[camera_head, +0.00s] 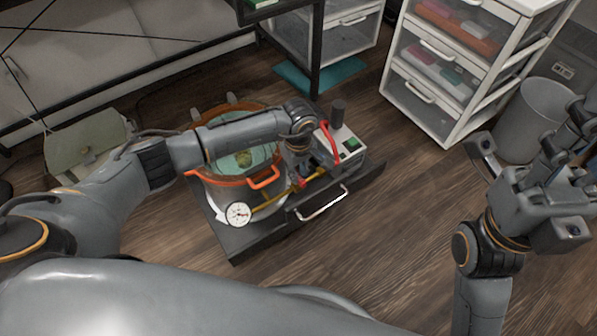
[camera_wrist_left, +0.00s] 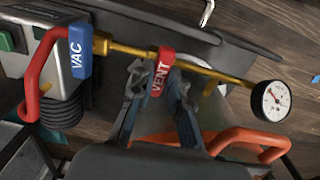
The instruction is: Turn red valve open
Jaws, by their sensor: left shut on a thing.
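The red valve handle (camera_wrist_left: 162,72), lettered VENT, sits on a brass pipe (camera_wrist_left: 215,72) in the left wrist view. My left gripper (camera_wrist_left: 156,84) has one finger on each side of this handle and is shut on it. In the head view my left gripper (camera_head: 304,172) reaches down over the pipe between the pot and the pump, and mostly hides the red handle. A blue valve handle (camera_wrist_left: 80,50), lettered VAC, is on the same pipe, nearer the pump. My right gripper (camera_head: 530,200) is raised at the right, away from the valve; its fingertips are unclear.
The pot (camera_head: 265,200) with orange handles stands beside the pipe. A round gauge (camera_head: 238,214) is at the pipe's end. A drawer cabinet (camera_head: 440,80) and a grey bin (camera_head: 530,118) stand at the right.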

